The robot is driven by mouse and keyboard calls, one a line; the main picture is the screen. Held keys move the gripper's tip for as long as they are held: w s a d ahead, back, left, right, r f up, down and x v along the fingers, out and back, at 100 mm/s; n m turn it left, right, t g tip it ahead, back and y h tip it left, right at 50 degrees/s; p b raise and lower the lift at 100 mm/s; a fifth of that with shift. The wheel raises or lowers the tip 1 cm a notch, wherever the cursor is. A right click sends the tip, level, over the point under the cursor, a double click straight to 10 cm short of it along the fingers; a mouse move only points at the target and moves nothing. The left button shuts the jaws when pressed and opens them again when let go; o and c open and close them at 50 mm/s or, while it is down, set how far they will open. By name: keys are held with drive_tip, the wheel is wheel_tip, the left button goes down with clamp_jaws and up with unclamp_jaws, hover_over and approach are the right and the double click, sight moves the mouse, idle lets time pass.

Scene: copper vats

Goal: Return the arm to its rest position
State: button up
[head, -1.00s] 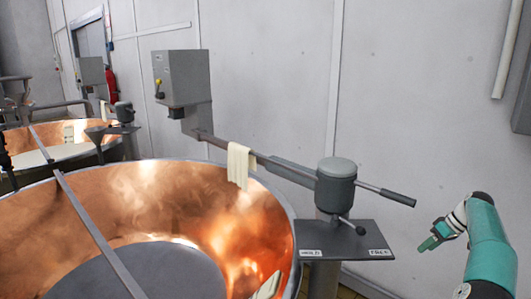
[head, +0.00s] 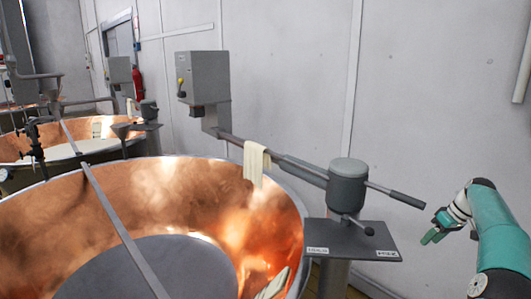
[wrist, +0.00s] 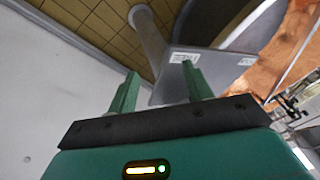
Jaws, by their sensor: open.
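My gripper (head: 429,238) is at the right of the head view, at the end of my teal arm. It is to the right of the small grey shelf and apart from it. In the wrist view my gripper (wrist: 159,88) shows two green fingers spread apart with nothing between them. The grey shelf (wrist: 205,68) with its white labels and its post shows beyond the fingertips.
A large copper vat (head: 140,205) fills the left and middle. A pale cloth (head: 256,165) hangs over the bar. A grey wall (head: 430,100) stands behind.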

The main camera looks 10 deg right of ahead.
drive_tip(key=w+a+r+g+h, duration=0.1)
drive_tip(key=w+a+r, duration=0.1)
drive_tip(key=a+r, duration=0.45)
drive_tip(key=w+a+r+h, duration=0.1)
drive_tip(key=w+a+r, duration=0.15)
drive_tip(key=a, duration=0.75)
drive_tip(key=s+a+r+h, duration=0.1)
drive_tip(key=s+a+r, duration=0.2)
drive_tip(key=a, duration=0.4)
drive_tip(key=s+a+r, duration=0.2)
drive_tip(key=a+r, duration=0.1)
drive_tip(key=a, duration=0.4)
drive_tip(key=s+a+r+t+h, duration=0.1)
drive_tip(key=s+a+r+t, duration=0.1)
drive_tip(key=s+a, duration=1)
drive_tip(key=s+a+f+m, duration=0.1)
drive_tip(key=s+a+f, duration=0.2)
drive_tip(key=s, duration=0.5)
drive_tip(key=s+a+f+m+t, duration=0.1)
drive_tip(key=s+a+f, duration=0.2)
drive_tip(key=s, duration=0.4)
drive_tip(key=shift+s+a+f+y, duration=0.2)
drive_tip(key=shift+s+f+y, duration=0.15)
drive_tip(key=shift+f, duration=0.4)
